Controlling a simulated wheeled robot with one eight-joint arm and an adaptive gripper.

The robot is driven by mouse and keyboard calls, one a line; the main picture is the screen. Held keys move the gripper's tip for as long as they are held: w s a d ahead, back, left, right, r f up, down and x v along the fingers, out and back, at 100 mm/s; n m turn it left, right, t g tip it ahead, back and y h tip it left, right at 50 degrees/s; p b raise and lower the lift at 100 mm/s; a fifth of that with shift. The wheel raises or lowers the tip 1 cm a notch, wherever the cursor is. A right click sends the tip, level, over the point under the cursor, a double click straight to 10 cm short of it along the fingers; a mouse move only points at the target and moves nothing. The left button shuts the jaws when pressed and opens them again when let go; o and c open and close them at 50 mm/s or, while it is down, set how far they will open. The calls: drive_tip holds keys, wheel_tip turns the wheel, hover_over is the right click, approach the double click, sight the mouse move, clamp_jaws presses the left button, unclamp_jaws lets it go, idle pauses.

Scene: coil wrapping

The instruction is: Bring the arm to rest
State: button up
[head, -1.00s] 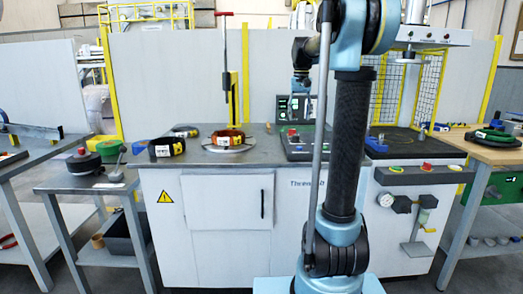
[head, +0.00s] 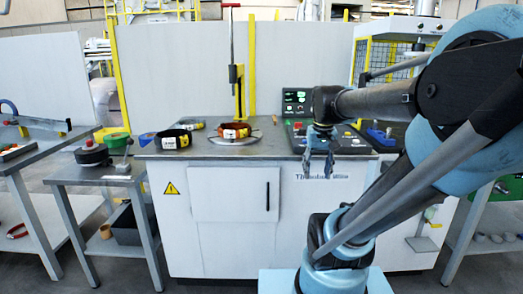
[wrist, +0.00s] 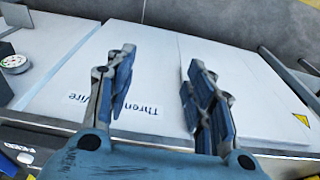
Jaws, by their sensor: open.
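My gripper (head: 318,163) hangs down in front of the control panel at the right end of the grey bench (head: 240,152) in the head view. Its fingers are apart and nothing is between them. In the wrist view the two blue fingers of my gripper (wrist: 160,92) are spread over the white cabinet front (wrist: 160,50). My arm is bent low and reaches in from the right, with its forearm raised across the right side of the head view.
A coil (head: 234,131) sits on a round plate by a yellow post (head: 237,92). The control panel (head: 345,142) is behind my gripper. A side table (head: 95,174) stands left. Floor before the cabinet looks clear.

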drive_tip(key=s+f, duration=0.9)
drive_tip(key=f, duration=0.2)
drive_tip(key=shift+s+f+t, duration=0.15)
drive_tip(key=shift+f+t, duration=0.15)
drive_tip(key=shift+f, duration=0.1)
